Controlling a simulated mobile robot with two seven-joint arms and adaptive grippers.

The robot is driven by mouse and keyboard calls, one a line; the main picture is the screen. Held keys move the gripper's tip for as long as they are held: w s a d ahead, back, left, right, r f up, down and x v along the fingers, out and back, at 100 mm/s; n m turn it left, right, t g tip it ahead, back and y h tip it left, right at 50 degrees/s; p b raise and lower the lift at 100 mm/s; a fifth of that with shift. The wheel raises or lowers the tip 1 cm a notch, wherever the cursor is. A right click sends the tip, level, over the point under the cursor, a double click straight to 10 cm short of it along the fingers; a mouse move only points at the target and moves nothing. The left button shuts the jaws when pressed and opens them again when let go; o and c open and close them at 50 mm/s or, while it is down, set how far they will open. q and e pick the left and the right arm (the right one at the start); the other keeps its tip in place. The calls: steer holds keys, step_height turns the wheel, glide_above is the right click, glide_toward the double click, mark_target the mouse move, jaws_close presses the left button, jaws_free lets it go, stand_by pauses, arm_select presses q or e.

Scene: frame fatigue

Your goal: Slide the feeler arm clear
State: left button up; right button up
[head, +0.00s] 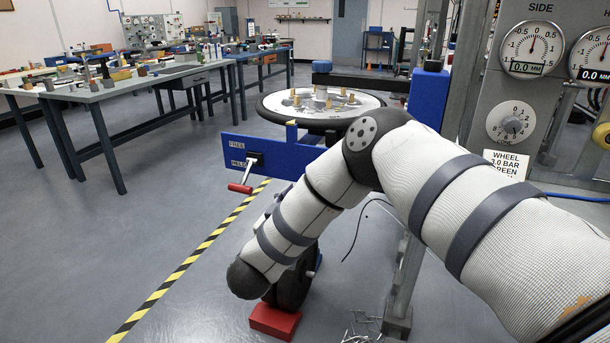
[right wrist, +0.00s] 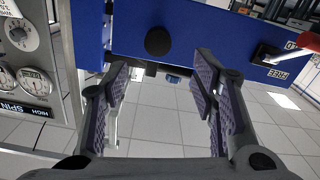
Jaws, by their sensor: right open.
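A blue beam (head: 290,155) stands in front of a round wheel plate (head: 320,105) in the head view. Its left end has labels FREE and HELD and a lever with a red handle (head: 240,188). In the right wrist view, turned upside down, the blue beam (right wrist: 210,35) crosses the top, with a round black knob (right wrist: 159,41) on its face. My right gripper (right wrist: 160,76) is open and empty. Its fingers are spread on either side below the knob, apart from it. In the head view my right arm hides its own gripper. I cannot tell which part is the feeler arm.
A gauge panel (head: 545,100) with dials and a wheel pressure sign stands at the right. A grey upright post (head: 400,285) and a red block (head: 274,321) stand near my arm. Workbenches (head: 120,90) line the back left. Floor beyond the yellow-black stripe (head: 190,263) is clear.

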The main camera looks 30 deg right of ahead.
steer(key=x, duration=0.8)
steer(key=b+x, duration=0.1)
steer(key=x, duration=0.2)
steer(key=shift+w+d+f, duration=0.1)
steer(key=shift+d+f, duration=0.15)
steer(key=shift+d, duration=0.2)
steer(key=shift+w+d+r, duration=0.15)
steer(key=shift+w+d, duration=0.05)
arm_select(q)
steer(key=shift+s+d+f+g, duration=0.2)
steer(key=shift+s+f+g, duration=0.2)
steer(key=shift+s+f, duration=0.35)
steer(key=shift+r, duration=0.1)
arm_select(e)
steer(key=shift+c, duration=0.6)
